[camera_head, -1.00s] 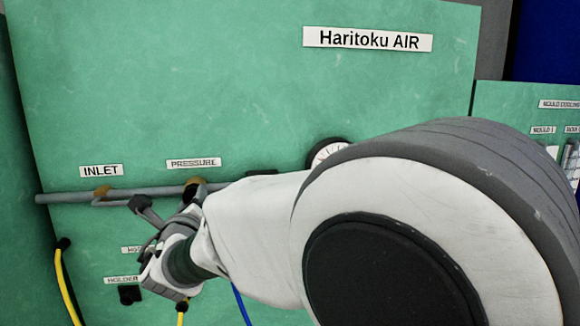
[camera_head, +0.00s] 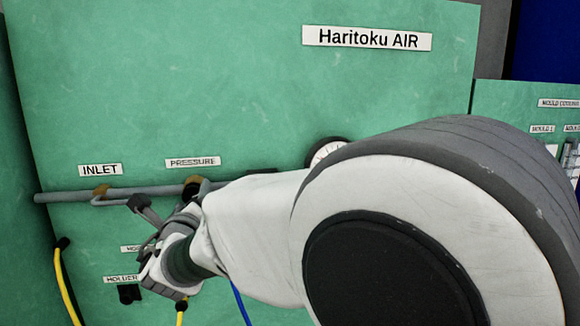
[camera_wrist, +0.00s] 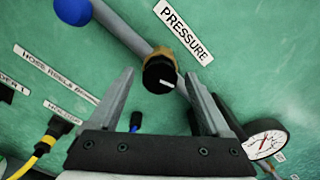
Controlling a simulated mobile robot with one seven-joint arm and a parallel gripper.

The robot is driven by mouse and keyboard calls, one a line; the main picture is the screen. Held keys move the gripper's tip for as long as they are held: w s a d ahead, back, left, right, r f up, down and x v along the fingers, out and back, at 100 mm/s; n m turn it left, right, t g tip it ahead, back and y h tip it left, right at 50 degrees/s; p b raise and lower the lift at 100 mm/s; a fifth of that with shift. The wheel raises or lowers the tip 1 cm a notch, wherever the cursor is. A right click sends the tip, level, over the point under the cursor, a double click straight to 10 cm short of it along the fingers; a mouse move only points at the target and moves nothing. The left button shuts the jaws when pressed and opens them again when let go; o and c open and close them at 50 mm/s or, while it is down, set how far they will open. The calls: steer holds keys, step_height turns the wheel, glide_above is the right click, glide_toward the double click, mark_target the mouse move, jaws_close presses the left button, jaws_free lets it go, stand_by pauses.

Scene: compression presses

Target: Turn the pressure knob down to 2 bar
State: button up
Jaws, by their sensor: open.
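The pressure knob (camera_wrist: 160,75) is a black round knob with a white pointer mark, on a brass fitting of the grey pipe, beside the PRESSURE label (camera_wrist: 184,32). In the wrist view my gripper (camera_wrist: 158,82) is open, with one finger on each side of the knob and visible gaps between; I cannot tell how far in front of it the fingertips are. In the head view my gripper (camera_head: 165,212) is at the pipe below the PRESSURE label, and my arm hides part of the knob. The gauge (camera_wrist: 264,138) has a white dial; its reading is too small to tell.
A blue handle (camera_wrist: 73,11) sits on the pipe at the wrist view's upper left. A yellow hose plug (camera_wrist: 42,147) is in the panel at left. A HOLDER label (camera_head: 121,279) and the INLET label (camera_head: 100,170) are on the green panel (camera_head: 200,80).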

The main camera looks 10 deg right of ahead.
steer(key=s, duration=0.7)
steer(key=shift+d, duration=0.2)
steer(key=shift+s, duration=0.1)
stand_by(0.3)
steer(key=s+d+b, duration=0.1)
steer(key=s+b, duration=0.1)
steer(key=s, duration=1.5)
steer(key=w+d+f+m+g+h, duration=0.1)
steer(key=d+f+m+g+h, duration=0.2)
steer(key=d+m, duration=0.5)
steer(key=d+f+m+g+h, duration=0.3)
steer(key=d+f+m+h, duration=0.1)
steer(key=d+m, duration=0.45)
steer(key=s+d+f+m+g+y, duration=0.3)
steer(key=m, duration=1.1)
steer(key=s+d+f+m+g+y, duration=0.3)
steer(key=s+d+m, duration=0.1)
steer(key=m, duration=1)
steer(key=shift+s+f, duration=0.2)
